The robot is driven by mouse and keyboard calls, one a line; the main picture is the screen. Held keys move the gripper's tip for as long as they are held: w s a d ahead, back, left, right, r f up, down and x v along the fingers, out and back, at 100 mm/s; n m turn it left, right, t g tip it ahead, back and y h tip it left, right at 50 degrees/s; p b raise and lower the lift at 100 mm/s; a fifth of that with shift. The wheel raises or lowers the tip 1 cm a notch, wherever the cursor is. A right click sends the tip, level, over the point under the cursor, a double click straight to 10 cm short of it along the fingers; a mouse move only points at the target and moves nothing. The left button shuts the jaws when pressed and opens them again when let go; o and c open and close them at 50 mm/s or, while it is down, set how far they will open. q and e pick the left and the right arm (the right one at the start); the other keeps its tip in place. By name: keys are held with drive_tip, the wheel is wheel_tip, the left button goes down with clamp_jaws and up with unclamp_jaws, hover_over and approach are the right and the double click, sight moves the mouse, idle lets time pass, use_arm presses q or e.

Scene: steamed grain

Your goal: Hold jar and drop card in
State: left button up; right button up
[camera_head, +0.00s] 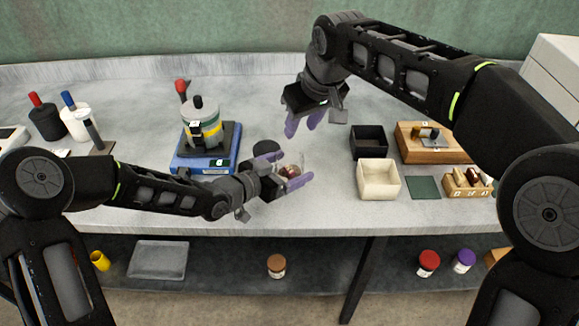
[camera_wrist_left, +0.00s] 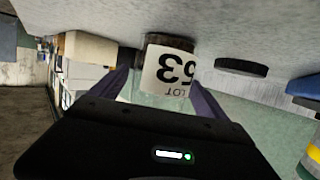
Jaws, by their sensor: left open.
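A small clear jar (camera_head: 290,171) with reddish-brown contents stands on the table between the fingers of my left gripper (camera_head: 288,169). In the left wrist view, the jar (camera_wrist_left: 166,68) carries a white label reading "LOT 63", upside down there, between the two purple fingers. My left gripper is open around the jar; I cannot tell whether either finger touches it. A black round disc (camera_head: 266,147), like a lid, lies on the table just behind it. I cannot make out a card.
A blue-based device (camera_head: 203,163) stands left of the jar. To the right are a black open box (camera_head: 369,141), a cream open box (camera_head: 378,180), a green square (camera_head: 424,187) and a wooden holder (camera_head: 467,184). Bare tabletop lies between the jar and the boxes.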

use_arm(q)
drive_tip(key=v, duration=1.2)
idle(0.5)
